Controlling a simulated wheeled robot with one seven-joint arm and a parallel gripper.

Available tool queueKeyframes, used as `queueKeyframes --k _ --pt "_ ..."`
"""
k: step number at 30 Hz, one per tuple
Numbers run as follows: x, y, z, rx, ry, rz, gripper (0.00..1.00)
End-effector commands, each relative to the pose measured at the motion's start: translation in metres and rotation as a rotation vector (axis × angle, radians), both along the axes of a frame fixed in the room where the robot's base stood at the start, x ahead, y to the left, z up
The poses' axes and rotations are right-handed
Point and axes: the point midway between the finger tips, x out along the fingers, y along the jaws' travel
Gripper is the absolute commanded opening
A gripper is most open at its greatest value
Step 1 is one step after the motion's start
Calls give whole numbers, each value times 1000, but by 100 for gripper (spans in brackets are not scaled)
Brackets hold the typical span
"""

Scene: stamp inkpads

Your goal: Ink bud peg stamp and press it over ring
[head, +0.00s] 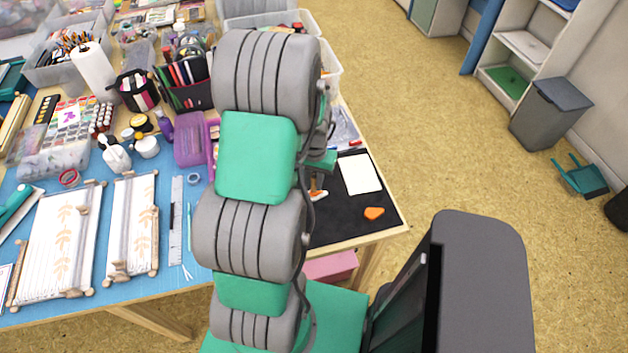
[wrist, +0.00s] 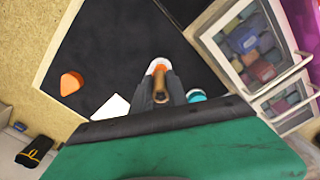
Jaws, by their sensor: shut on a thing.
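My gripper (wrist: 161,90) is shut on a wooden peg (wrist: 161,98), seen nearly end-on in the wrist view; I take it for the bud peg stamp. An orange and white piece (wrist: 158,66) shows just past the fingertips. I cannot tell whether it touches the peg. In the head view my arm hides most of the gripper, and a small orange and white thing (head: 317,194) shows beside the arm. A blank-looking white card (head: 360,173) lies on the black mat (head: 335,228); its corner shows in the wrist view (wrist: 110,108). I see no ring on it.
An orange rounded piece (head: 374,213) lies on the mat near its front edge. A small teal thing (wrist: 196,96) is beside my fingers. Clear-lidded boxes of coloured blocks (wrist: 250,45) border the mat. The mat between card and orange piece is clear.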

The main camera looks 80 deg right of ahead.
Motion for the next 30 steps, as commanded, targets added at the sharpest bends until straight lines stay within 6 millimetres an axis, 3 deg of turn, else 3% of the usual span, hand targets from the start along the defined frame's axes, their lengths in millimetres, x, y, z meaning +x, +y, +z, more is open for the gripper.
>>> queueKeyframes --k 30 --pt "0 0 -10 0 0 0 0"
